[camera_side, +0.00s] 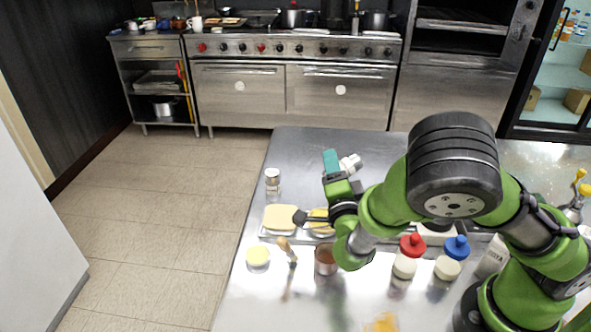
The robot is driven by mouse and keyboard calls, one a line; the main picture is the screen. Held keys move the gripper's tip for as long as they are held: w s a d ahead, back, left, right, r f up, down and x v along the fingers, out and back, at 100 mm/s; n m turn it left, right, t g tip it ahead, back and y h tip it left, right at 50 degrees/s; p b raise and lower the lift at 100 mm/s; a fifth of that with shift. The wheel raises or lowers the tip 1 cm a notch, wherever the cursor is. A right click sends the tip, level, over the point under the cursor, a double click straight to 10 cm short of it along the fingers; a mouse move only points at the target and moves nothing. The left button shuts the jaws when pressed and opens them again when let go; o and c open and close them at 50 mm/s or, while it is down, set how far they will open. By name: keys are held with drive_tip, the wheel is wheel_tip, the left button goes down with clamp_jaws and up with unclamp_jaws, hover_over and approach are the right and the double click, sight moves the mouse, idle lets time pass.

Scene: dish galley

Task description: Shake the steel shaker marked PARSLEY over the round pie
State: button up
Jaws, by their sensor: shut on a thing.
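My gripper (342,178) is at the end of the green arm, above the far middle of the steel table. It is shut on a small pale, steel-looking shaker (351,163), which looks tilted; my gripper partly hides it and I cannot read any marking. A second steel shaker (272,180) stands upright at the table's left edge, its label too small to read.
A pale square item (280,219) lies left of my gripper. A brush (287,250) and a reddish-brown cup (325,260) stand nearer. Red-capped (408,258) and blue-capped (452,259) bottles are to the right.

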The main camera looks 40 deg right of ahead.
drive_tip(key=shift+r, duration=0.9)
drive_tip(key=shift+f, duration=0.1)
wheel_tip(320, 180, down, 2)
drive_tip(key=shift+f, duration=0.1)
drive_tip(key=shift+r, duration=1.2)
